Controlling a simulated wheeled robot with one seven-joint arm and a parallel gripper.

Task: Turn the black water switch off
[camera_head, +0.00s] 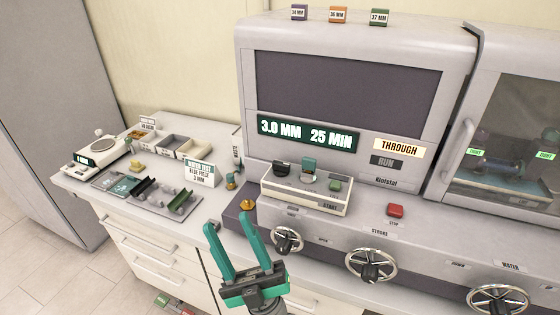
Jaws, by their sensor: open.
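A black switch (282,168) stands on the left of a raised cream control box (305,195) on the machine's front ledge. A teal switch (309,166) and a green button (335,185) are to its right. I cannot read a label on the black switch. The word WATER is on a plate (510,266) at the far right, above a handwheel (498,299). My gripper (226,220) has teal fingers, spread apart and empty. It appears in front of the ledge, lower left of the black switch, and touches nothing that I can see.
Handwheels (370,264) and (287,240) stick out from the machine's front, with a red stop button (396,211) above. A brass-coloured knob (247,204) is near my fingers. The left counter (180,135) holds a scale (97,148), trays and small parts.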

